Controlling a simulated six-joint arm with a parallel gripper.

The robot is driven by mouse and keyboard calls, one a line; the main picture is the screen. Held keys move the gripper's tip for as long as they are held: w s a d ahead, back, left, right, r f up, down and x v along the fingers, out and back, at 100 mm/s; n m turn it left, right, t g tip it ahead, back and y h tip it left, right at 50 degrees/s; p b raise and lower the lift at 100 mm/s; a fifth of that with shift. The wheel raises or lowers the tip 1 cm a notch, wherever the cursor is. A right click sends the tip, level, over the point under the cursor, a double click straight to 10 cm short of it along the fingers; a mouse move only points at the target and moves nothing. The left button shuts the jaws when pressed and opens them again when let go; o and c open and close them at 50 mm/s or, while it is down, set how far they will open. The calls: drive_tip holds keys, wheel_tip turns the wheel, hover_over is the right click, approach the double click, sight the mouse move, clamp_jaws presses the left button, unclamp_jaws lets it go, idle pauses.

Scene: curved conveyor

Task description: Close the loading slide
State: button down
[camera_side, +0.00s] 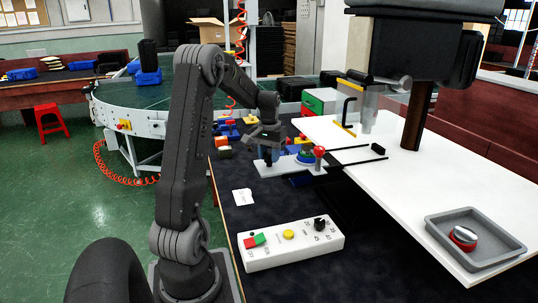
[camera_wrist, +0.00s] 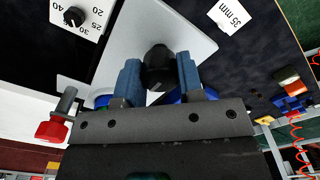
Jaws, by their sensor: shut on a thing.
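The loading slide is a pale grey plate (camera_side: 262,171) on the dark bench, with dark rods (camera_side: 352,163) running right from it over the white table. It also shows in the wrist view as a grey plate (camera_wrist: 200,40). My gripper (camera_side: 268,156) is over its left part, pointing down. In the wrist view my gripper (camera_wrist: 160,78) has its blue fingers shut on the slide's black knob (camera_wrist: 157,62). A red knob (camera_side: 319,152) stands at the plate's right side, and shows at lower left in the wrist view (camera_wrist: 52,130). A blue round holder (camera_side: 305,157) is partly hidden beside it.
A white control box (camera_side: 290,246) with buttons and a dial lies in front. A paper label (camera_side: 242,197) lies left of the slide. Several coloured blocks (camera_side: 225,140) are behind. A grey tray (camera_side: 475,235) and a dark press-like machine (camera_side: 418,45) are at right.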

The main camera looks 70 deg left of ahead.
drive_tip(key=w, duration=1.8)
drive_tip(key=c, duration=0.7)
unclamp_jaws()
drive_tip(key=shift+s, duration=0.1)
drive_tip(key=shift+c, duration=0.2)
drive_tip(key=shift+r, duration=0.1)
wheel_tip(320, 180, up, 14)
